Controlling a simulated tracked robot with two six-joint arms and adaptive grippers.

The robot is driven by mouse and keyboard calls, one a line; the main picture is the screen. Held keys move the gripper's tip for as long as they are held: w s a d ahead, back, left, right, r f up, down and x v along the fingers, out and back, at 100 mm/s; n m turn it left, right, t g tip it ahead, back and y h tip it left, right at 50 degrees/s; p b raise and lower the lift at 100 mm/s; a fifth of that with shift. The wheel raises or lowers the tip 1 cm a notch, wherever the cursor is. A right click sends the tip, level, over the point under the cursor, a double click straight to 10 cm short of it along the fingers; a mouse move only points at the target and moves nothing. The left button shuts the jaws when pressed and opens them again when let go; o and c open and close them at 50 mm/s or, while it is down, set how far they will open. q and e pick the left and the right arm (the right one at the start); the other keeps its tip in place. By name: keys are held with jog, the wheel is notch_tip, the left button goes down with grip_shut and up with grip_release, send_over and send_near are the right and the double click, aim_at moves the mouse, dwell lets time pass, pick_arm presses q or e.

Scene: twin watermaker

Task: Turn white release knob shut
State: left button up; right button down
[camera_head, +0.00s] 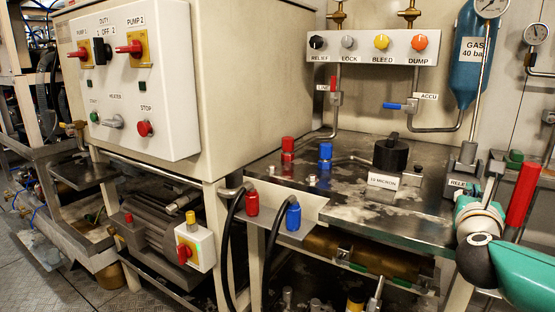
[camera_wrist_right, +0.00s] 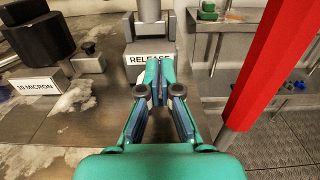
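The block labelled RELEASE (camera_head: 459,183) stands at the right end of the bench. The RELEASE block also shows in the right wrist view (camera_wrist_right: 150,50). My right gripper (camera_head: 470,202) is just in front of the block. Contact with the block cannot be told. My left gripper is not in view.
A red lever handle (camera_head: 522,193) rises close to the right of my right gripper. A black round cap (camera_head: 390,153) stands behind the 10 MICRON label. A blue gas bottle (camera_head: 468,60) hangs above. A valve panel (camera_head: 362,47) is on the back wall.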

jog(key=shift+b+v, duration=0.8)
jog(key=shift+v, duration=1.6)
jog(key=shift+s+a+r, duration=0.15)
jog(key=shift+s+a, duration=0.1)
jog(key=shift+s, duration=0.3)
